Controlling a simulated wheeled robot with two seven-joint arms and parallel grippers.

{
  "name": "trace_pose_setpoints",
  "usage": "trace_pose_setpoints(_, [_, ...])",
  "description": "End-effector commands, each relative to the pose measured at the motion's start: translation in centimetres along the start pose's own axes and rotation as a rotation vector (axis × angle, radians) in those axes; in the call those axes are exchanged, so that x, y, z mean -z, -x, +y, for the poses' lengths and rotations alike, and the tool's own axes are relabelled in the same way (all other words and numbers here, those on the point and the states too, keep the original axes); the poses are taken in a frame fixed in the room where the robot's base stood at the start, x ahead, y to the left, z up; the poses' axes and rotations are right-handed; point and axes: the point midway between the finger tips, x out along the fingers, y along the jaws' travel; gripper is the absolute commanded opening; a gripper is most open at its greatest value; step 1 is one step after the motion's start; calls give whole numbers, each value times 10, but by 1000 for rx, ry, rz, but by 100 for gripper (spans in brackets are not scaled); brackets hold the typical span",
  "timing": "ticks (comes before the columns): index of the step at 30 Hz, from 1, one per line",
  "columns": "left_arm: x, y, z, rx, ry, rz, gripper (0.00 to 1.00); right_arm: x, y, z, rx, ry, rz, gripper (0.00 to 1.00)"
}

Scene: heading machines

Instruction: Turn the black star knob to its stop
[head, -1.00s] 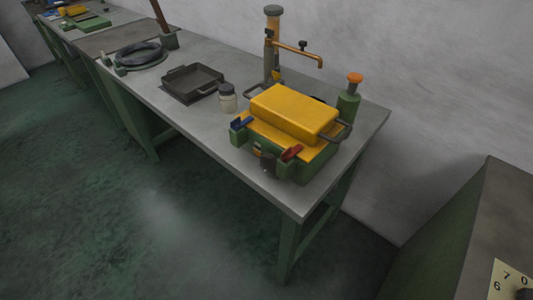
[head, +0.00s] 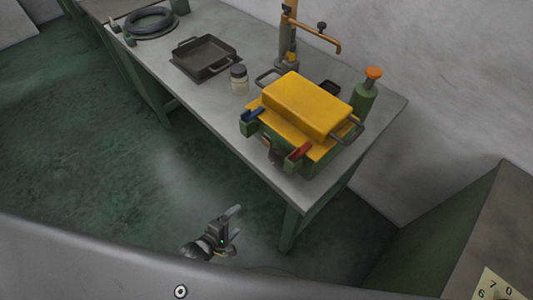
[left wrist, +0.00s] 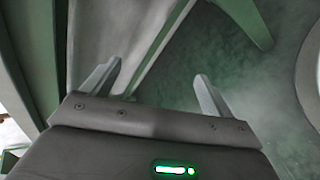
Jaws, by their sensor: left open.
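The machine with a yellow top (head: 308,103) and green body stands at the right end of the bench. A dark knob-like part (head: 277,156) sits on its front, between the blue lever (head: 253,115) and the red lever (head: 300,151); it is too small to tell whether it is star-shaped. My left gripper (head: 237,226) is open and empty, below and in front of the bench, well apart from the machine. Its two spread fingers (left wrist: 152,86) show in the left wrist view, with only floor and bench legs beyond. My right gripper is not in view.
On the bench (head: 212,110) stand a jar (head: 239,84), a dark tray (head: 206,56), a black ring (head: 151,22), a post with an orange arm (head: 318,40) and a green bottle (head: 364,98). A green cabinet (head: 440,225) stands at right. The floor before the bench is clear.

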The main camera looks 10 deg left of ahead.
Motion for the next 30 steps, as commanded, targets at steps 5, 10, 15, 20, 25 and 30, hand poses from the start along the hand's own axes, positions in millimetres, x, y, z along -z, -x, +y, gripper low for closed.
trace_pose_setpoints(5, [-57, 42, 135, -214, 444, -194, 86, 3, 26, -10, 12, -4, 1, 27])
trace_pose_setpoints(10, [-91, 75, 202, -287, 704, -356, 86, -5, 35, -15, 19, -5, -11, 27])
trace_pose_setpoints(15, [-102, 89, 225, -304, 803, -424, 86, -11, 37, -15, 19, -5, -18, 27])
trace_pose_setpoints(20, [-104, 88, 228, -305, 813, -430, 86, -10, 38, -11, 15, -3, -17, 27])
trace_pose_setpoints(25, [-108, 72, 238, -307, 811, -430, 86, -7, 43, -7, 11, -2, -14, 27])
trace_pose_setpoints(30, [-117, 44, 252, -306, 812, -430, 86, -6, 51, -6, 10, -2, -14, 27])
